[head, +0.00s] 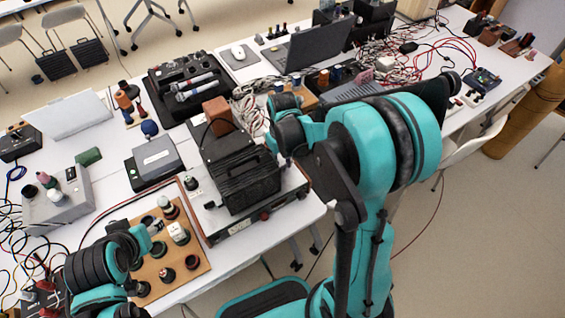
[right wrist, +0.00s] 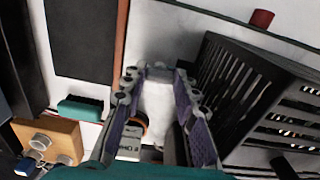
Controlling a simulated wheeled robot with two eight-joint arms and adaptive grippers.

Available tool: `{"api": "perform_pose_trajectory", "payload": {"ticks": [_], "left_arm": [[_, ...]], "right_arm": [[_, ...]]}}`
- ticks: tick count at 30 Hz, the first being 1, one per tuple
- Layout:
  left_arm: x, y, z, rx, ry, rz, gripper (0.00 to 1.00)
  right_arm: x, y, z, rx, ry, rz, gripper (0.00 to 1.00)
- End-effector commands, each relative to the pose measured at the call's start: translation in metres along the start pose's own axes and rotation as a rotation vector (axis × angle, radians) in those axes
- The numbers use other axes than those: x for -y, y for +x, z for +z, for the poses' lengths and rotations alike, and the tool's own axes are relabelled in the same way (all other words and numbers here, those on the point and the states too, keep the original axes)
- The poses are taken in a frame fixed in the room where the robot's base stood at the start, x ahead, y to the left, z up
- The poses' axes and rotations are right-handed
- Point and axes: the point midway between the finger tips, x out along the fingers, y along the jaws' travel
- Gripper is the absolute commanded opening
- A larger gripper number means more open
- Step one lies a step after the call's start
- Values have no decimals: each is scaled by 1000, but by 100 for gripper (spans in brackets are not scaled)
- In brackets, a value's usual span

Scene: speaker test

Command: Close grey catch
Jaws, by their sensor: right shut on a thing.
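My right gripper (head: 284,156) is beside the black slotted box (head: 248,180) in the head view, largely hidden by its own arm. In the right wrist view its purple-padded fingers (right wrist: 157,82) are shut on a pale grey-white piece (right wrist: 157,104). I cannot tell for sure whether this piece is the grey catch, and no other catch is clear. The slotted box stands right of the fingers in the right wrist view (right wrist: 235,88). My left gripper (head: 152,230) is over the wooden board at lower left; its finger opening is too small to tell.
The wooden board (head: 205,262) bears several round pieces and plugs. A grey device (head: 157,160), a black tray with microphones (head: 160,110) and a laptop (head: 318,47) crowd the white table. Tangled cables (head: 400,68) lie at the back. The table's front edge is near my right arm.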

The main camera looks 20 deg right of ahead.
Motion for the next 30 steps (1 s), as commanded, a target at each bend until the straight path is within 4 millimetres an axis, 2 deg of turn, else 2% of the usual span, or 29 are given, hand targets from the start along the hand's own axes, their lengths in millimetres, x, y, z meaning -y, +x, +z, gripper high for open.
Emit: {"api": "perform_pose_trajectory", "payload": {"ticks": [8, 9, 10, 11, 25, 30], "left_arm": [[0, 0, 0, 0, 0, 0, 50], [0, 0, 0, 0, 0, 0, 50], [0, 0, 0, 0, 0, 0, 50], [0, 0, 0, 0, 0, 0, 50], [0, 0, 0, 0, 0, 0, 50], [0, 0, 0, 0, 0, 0, 50]], "right_arm": [[0, 0, 0, 0, 0, 0, 0], [0, 0, 0, 0, 0, 0, 39], [0, 0, 0, 0, 0, 0, 47], [0, 0, 0, 0, 0, 0, 50], [1, 0, 0, 0, 5, -2, 50], [1, 0, 0, 0, 89, -2, 50]]}}
